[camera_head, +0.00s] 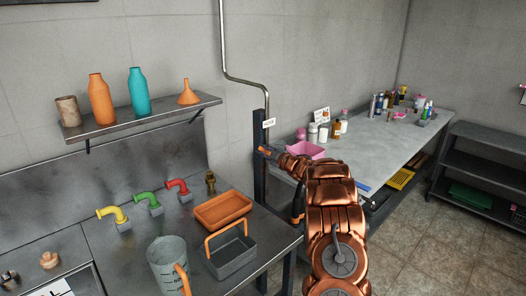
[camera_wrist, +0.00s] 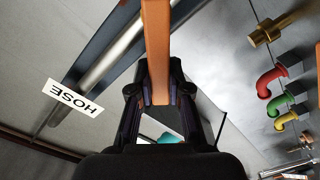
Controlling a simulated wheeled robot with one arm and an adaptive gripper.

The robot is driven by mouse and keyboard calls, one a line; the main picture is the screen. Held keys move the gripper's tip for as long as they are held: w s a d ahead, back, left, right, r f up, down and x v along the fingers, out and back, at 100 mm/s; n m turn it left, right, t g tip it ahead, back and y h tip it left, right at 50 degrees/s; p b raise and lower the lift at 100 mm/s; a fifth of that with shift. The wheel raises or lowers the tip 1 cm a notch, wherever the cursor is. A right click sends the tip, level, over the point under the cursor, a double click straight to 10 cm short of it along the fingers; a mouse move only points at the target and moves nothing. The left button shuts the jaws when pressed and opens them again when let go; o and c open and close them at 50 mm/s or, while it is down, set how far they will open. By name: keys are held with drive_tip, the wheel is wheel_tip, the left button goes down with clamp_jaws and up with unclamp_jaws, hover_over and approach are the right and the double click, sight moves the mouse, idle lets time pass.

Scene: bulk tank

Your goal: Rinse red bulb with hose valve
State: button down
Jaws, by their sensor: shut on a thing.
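My gripper (camera_wrist: 158,92) is shut on an orange bar (camera_wrist: 156,45), which looks like the hose valve's handle. A white label reading HOSE (camera_wrist: 72,98) hangs beside a metal pipe in the wrist view. In the head view my gripper is small and mostly hidden by my arm, beside the dark post with a white label (camera_head: 269,122); an orange tip (camera_head: 263,149) shows there. I cannot make out a red bulb for sure. A red elbow spout (camera_head: 177,186) stands on the steel counter, beside a green one (camera_head: 148,199) and a yellow one (camera_head: 112,213).
A brass fitting (camera_head: 210,181), an orange tray (camera_head: 222,209), a grey basket (camera_head: 232,254) and a grey jug (camera_head: 168,263) stand on the counter. A wall shelf (camera_head: 140,118) holds bottles and a funnel.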

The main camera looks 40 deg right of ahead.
drive_tip(key=c, duration=1.1)
unclamp_jaws()
drive_tip(key=shift+s, duration=0.1)
drive_tip(key=s, duration=1.2)
drive_tip(key=shift+a, duration=0.1)
idle(5.1)
